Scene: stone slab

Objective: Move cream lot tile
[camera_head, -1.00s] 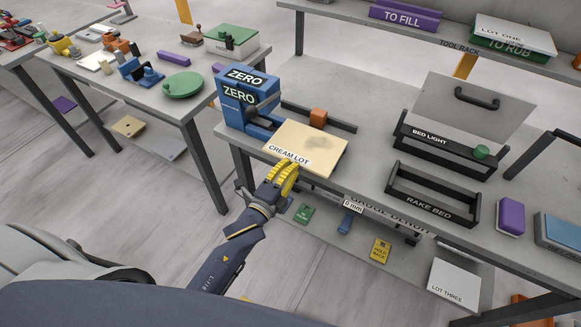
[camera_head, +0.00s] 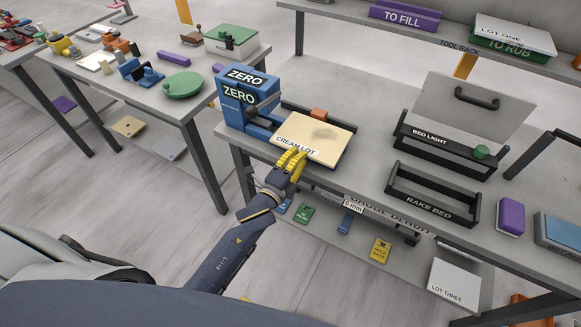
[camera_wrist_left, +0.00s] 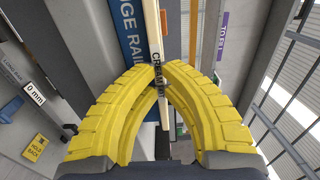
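My left gripper (camera_head: 291,160) is at the tile's front edge. In the left wrist view the yellow fingers (camera_wrist_left: 160,82) close from both sides on the tile's edge (camera_wrist_left: 154,40), seen as a thin slab. The tile looks slightly raised, but its underside is hidden. My right gripper is in neither view.
The blue "ZERO" block (camera_head: 238,98) stands left of the tile, and an orange block (camera_head: 318,114) is behind it. The rake bed frame (camera_head: 432,200) and the bed light frame (camera_head: 446,150) stand to the right. Bare bench (camera_head: 362,160) lies between.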

